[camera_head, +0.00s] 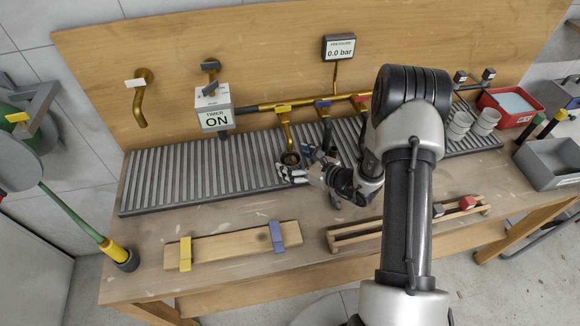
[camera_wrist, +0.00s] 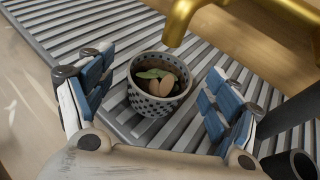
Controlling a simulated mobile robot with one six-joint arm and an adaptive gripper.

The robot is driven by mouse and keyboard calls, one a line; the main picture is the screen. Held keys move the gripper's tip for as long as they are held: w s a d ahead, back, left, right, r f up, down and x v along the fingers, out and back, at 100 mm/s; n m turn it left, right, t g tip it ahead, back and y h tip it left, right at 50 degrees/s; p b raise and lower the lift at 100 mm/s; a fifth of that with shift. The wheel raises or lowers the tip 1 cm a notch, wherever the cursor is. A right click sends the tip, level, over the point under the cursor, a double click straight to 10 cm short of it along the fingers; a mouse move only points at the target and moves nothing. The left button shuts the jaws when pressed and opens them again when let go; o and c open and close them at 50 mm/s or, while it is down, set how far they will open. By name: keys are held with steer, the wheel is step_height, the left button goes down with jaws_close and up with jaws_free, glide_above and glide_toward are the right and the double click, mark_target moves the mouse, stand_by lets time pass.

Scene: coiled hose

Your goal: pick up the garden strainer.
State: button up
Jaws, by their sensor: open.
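The garden strainer (camera_wrist: 160,84) shows in the wrist view as a small pale cup with dark perforations. It stands upright on a grey slatted rack (camera_wrist: 60,22) and holds brown lumps and a green leaf. My gripper (camera_wrist: 158,95) is open, with one blue-padded finger to the left of the strainer and one to the right. The strainer lies between them, with a visible gap on each side. In the head view my gripper (camera_head: 303,172) is low over the rack, below a brass tap (camera_head: 285,128). The strainer is hard to make out there, behind my fingers.
A brass spout (camera_wrist: 182,20) hangs close above the strainer's far side. A white timer box (camera_head: 213,110) reads ON. A wooden board with clips (camera_head: 225,247) lies in front. A red tray (camera_head: 508,108) and a grey bin (camera_head: 552,160) stand at the right. The rack's left part is clear.

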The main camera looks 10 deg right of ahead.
steer(key=shift+w+a+f, duration=0.1)
steer(key=shift+w+a, duration=0.1)
steer(key=shift+w, duration=0.1)
steer(key=c, duration=1.1)
